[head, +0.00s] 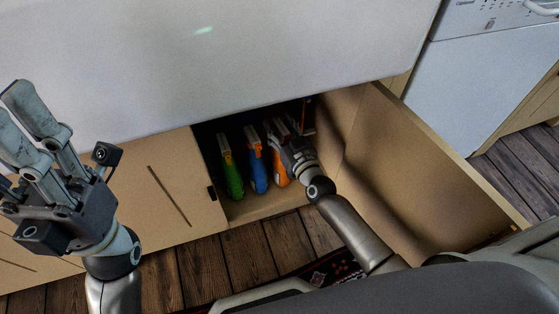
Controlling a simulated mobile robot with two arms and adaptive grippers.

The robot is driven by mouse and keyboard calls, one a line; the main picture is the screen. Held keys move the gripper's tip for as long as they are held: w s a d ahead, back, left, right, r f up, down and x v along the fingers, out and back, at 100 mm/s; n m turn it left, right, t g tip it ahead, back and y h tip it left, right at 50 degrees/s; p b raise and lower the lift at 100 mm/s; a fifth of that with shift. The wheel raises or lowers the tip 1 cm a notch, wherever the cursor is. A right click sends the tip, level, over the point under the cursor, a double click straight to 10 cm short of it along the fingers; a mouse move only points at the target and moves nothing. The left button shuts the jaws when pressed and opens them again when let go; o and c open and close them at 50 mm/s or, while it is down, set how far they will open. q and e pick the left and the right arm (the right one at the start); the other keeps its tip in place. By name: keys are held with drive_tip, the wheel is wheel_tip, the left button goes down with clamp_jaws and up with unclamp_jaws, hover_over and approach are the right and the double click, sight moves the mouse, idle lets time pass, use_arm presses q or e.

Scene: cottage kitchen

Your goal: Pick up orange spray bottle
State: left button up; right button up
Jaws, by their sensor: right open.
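The orange spray bottle (279,174) stands inside the open cabinet under the sink, to the right of a blue bottle. My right gripper (287,149) is open inside the cabinet, at the orange bottle's right side and upper part. It hides part of the bottle; I cannot tell whether the fingers touch it or are around it. My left gripper (22,112) is raised at the left, in front of the cabinet, fingers upward. Its fingers look spread and hold nothing.
A blue spray bottle (256,172) and a green spray bottle (231,176) stand close by on the left. The cabinet door (415,170) is open on the right, beside my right arm. A closed door (150,190) is left of the opening. The wooden floor (220,258) lies below.

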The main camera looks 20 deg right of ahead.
drive_tip(key=shift+c, duration=0.3)
clamp_jaws()
drive_tip(key=shift+r, duration=0.2)
